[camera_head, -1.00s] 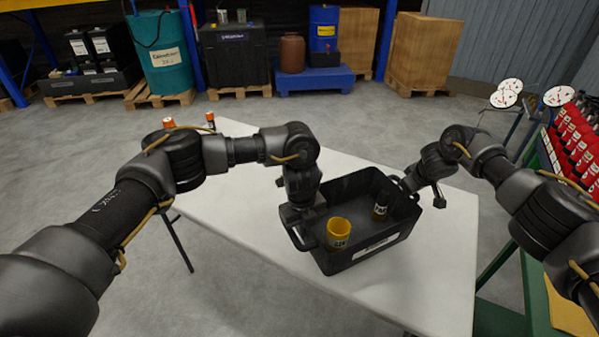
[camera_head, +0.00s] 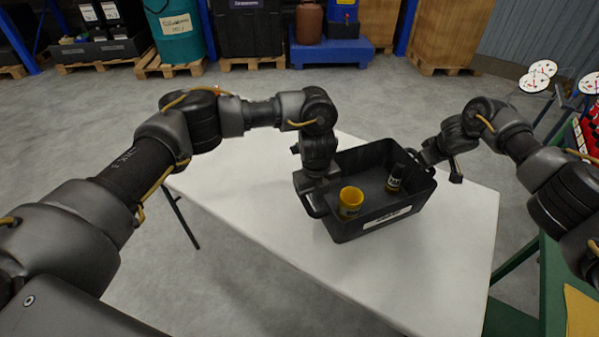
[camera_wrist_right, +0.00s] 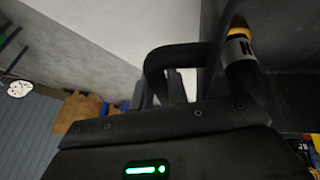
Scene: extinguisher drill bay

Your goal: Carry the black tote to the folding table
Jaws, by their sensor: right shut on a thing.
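The black tote (camera_head: 375,228) is an open bin with a white label and loop handles, at the white folding table (camera_head: 250,215) in the head view. I cannot tell whether its base touches the top. A yellow cup (camera_head: 351,203) and a dark bottle (camera_head: 395,178) with a pale label are inside it. My left gripper (camera_head: 312,190) is at the tote's left handle; its fingers are not clear. My right gripper (camera_head: 425,160) is shut on the right handle, a dark loop (camera_wrist_right: 172,60) in the right wrist view.
The table's left and front parts are bare. A green stand (camera_head: 545,285) is close to the table's right side. Round gauge-like discs (camera_head: 538,76) stand at the right. A blue platform (camera_head: 330,52), pallets and drums line the back, with clear floor before them.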

